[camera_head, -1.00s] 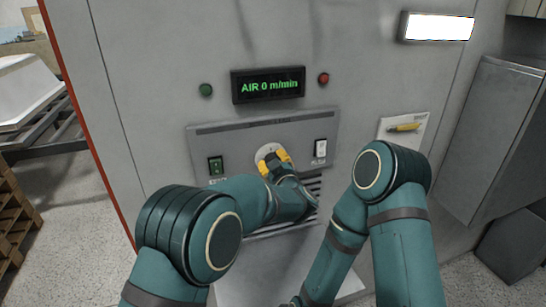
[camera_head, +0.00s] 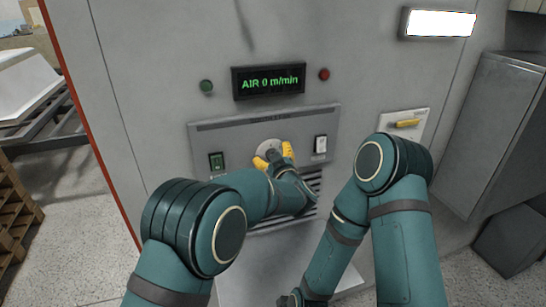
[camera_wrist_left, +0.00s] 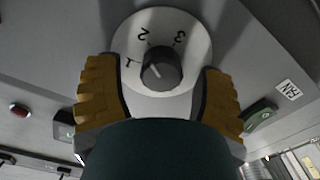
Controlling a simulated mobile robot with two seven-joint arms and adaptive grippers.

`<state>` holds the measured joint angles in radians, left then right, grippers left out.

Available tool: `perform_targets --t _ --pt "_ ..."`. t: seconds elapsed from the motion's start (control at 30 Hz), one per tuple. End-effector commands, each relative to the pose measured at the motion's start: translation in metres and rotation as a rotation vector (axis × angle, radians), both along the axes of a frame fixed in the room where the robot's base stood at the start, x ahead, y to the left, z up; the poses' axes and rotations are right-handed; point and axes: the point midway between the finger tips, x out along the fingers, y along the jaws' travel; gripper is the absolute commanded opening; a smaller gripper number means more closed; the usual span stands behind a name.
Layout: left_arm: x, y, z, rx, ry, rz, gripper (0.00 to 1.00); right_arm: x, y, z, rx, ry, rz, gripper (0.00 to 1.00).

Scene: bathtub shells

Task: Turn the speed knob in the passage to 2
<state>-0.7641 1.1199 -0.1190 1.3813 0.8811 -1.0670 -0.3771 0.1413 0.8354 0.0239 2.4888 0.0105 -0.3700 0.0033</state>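The speed knob (camera_wrist_left: 162,70) is dark and round, on a white dial (camera_wrist_left: 121,45) marked 1, 2 and 3. A pale line on the knob points to the upper left, near the 1 side; its exact setting is hard to read. My left gripper (camera_wrist_left: 160,95) is open. Its yellow fingers stand on either side of the dial, apart from the knob. In the head view the left gripper (camera_head: 281,154) partly covers the dial (camera_head: 268,147). My right arm reaches down to the bottom edge, and its gripper (camera_head: 289,299) shows only as a dark, partly cut-off shape.
The display (camera_head: 268,82) reads AIR 0 m/min. A green rocker switch (camera_head: 217,162) is left of the dial, and a white switch (camera_head: 320,146) is right of it. A yellow handle (camera_head: 407,123) sits farther right. A grey cabinet (camera_head: 500,125) stands at the right.

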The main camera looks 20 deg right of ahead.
Motion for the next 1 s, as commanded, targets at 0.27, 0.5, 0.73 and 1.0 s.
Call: perform_targets --t 0.27,0.5,0.73,1.0 --pt "-0.001 -0.001 -0.001 0.001 0.005 -0.002 0.68 0.0 0.0 0.0 0.0 0.0 0.0 0.0" --pt "-0.001 0.0 0.032 -0.003 0.003 -0.001 0.68 0.0 0.0 0.0 0.0 0.0 0.0 0.0" --pt "0.0 0.0 0.074 -0.003 0.002 -0.001 0.68 0.0 0.0 0.0 0.0 0.0 0.0 0.0" --pt "0.0 0.0 0.097 -0.001 0.003 -0.001 0.68 0.0 0.0 0.0 0.0 0.0 0.0 0.0"
